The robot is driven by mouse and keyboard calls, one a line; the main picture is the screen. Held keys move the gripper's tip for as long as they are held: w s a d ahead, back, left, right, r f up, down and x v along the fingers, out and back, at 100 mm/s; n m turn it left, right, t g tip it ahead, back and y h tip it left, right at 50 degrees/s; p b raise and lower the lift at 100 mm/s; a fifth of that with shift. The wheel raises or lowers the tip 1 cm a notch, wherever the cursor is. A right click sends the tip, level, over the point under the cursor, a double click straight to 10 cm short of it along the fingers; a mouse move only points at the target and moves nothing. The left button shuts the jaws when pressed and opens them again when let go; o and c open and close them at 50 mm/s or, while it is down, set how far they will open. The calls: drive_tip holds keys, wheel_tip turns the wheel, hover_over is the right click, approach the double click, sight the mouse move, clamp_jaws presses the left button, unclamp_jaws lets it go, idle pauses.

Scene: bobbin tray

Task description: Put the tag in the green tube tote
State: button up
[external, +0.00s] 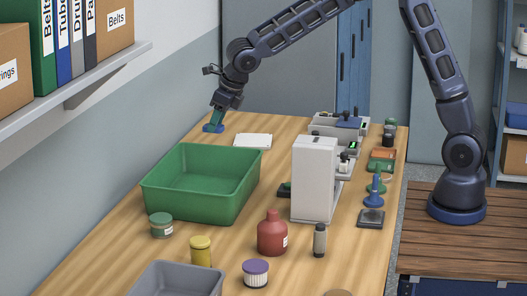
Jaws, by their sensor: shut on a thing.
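The green tote (165,198) stands on the left half of the table, open at the top, with no contents visible inside. My gripper (216,118) is beyond the tote's far edge, low over the far left of the table. It points down and is shut on a small blue thing (213,128) at or just above the tabletop. The thing is too small to tell whether it is the tag, and the fingers partly hide it. I cannot pick out a tag anywhere else for sure.
White sheets (252,141) lie behind the tote. A tall white box-shaped device (314,180) stands right of it. A green-lidded jar (161,225), yellow jar (200,251), red bottle (272,236) and grey bin (178,279) stand in front. A shelf (75,85) overhangs the left.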

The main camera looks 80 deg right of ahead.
drive_tip(key=shift+a+f, duration=0.1)
drive_tip(key=shift+a, duration=0.3)
wheel_tip(320, 180, down, 20)
drive_tip(key=shift+r, duration=0.15)
idle(0.4)
drive_tip(key=o, duration=1)
drive_tip(key=shift+c, duration=0.2)
